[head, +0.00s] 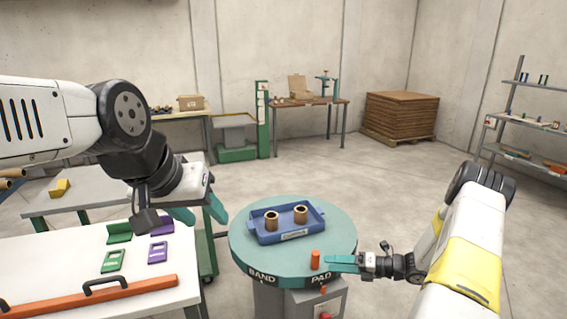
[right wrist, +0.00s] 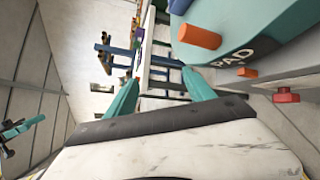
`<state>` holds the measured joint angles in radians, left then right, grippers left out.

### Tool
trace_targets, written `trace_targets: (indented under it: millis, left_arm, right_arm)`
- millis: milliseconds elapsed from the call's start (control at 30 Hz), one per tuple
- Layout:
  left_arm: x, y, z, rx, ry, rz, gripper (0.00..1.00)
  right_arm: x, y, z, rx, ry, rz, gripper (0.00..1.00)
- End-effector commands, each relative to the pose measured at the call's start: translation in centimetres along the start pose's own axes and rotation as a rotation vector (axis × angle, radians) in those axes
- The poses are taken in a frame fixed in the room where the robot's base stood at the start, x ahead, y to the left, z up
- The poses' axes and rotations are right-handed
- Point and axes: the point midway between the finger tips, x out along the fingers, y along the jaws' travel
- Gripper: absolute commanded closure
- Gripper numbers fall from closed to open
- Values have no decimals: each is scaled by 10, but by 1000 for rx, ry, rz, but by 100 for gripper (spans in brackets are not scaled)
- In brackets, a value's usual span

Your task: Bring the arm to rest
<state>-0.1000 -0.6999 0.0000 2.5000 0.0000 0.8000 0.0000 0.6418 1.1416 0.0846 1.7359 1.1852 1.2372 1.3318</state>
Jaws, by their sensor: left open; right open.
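My left gripper (head: 197,214) is open and empty, above the gap between the white table (head: 60,258) and the round teal table (head: 243,243). My right gripper (head: 338,264) is at the front right edge of the round table, beside an orange peg (head: 315,260) that stands upright near the "PAD" label. In the right wrist view, its teal fingers (right wrist: 160,95) are spread apart with nothing between them, and the orange peg (right wrist: 199,37) is outside them.
A blue tray (head: 287,238) on the round table holds two brown rings (head: 286,216). Green and purple plates (head: 113,261) and an orange bar with black handles (head: 95,295) lie on the white table. A shelf (head: 520,128) stands far right. Open floor lies behind the round table.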

Motion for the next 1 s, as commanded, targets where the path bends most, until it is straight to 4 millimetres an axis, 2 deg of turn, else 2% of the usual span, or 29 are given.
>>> trace_targets:
  millis: [33, 200, 500, 800, 1000]
  left_arm:
    - [0, 0, 0, 0, 0, 0, 51]
    - [0, 0, 0, 0, 0, 0, 51]
    - [0, 0, 0, 0, 0, 0, 51]
    - [0, 0, 0, 0, 0, 0, 51]
    - [0, 0, 0, 0, 0, 0, 51]
  right_arm:
    - [0, 26, 10, -116, 67, -13, 38]
    - [-3, 102, 22, -511, 291, -39, 38]
    - [-22, 224, 17, -1214, 670, -33, 38]
    - [-56, 323, -8, -1909, 1041, 21, 38]
    - [-84, 373, -30, -2352, 1298, 66, 38]
